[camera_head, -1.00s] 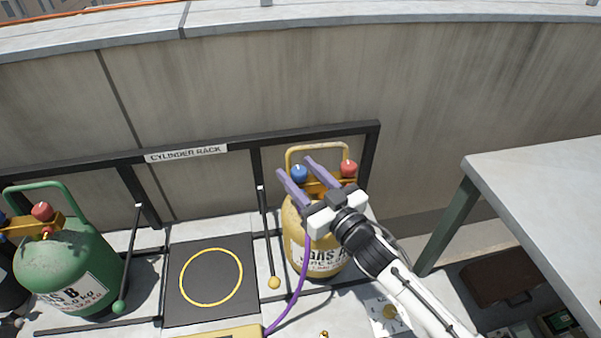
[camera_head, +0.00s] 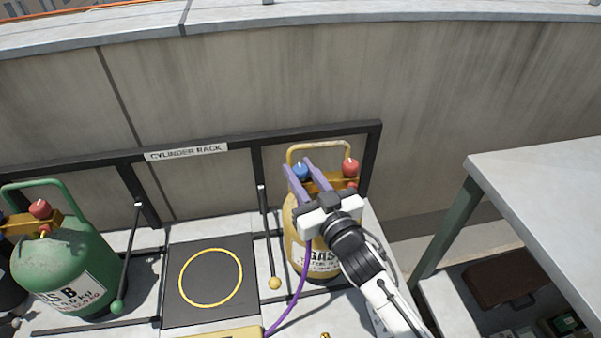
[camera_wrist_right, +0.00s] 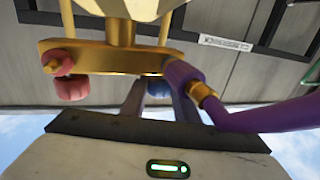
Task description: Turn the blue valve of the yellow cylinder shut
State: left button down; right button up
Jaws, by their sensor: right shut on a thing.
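The yellow cylinder (camera_head: 317,258), labelled as gas, stands upright in the rack at centre right. Its blue valve (camera_head: 301,172) is on the left of the brass manifold, and a red valve (camera_head: 350,168) is on the right. My right gripper (camera_head: 298,163) reaches in from the lower right, its purple fingers on either side of the blue valve and shut on it. In the right wrist view the blue valve (camera_wrist_right: 158,88) shows partly between the fingers, and the red valve (camera_wrist_right: 71,87) is clear of them at left. My left gripper is not in view.
A purple hose (camera_head: 295,297) runs down from the yellow cylinder. A green cylinder (camera_head: 65,263) stands at left, with an empty black pad (camera_head: 183,312) with a yellow ring between them. A grey table (camera_head: 545,195) is at right; a wall stands behind the rack.

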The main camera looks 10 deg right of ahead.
jog(key=shift+w+d+r, duration=0.1)
jog(key=shift+d, duration=0.1)
jog(key=o, duration=1.1)
jog(key=shift+c, duration=0.2)
jog(key=shift+s, duration=0.4)
jog(key=v, duration=0.9)
jog(key=shift+s, duration=0.3)
jog(key=shift+d, duration=0.1)
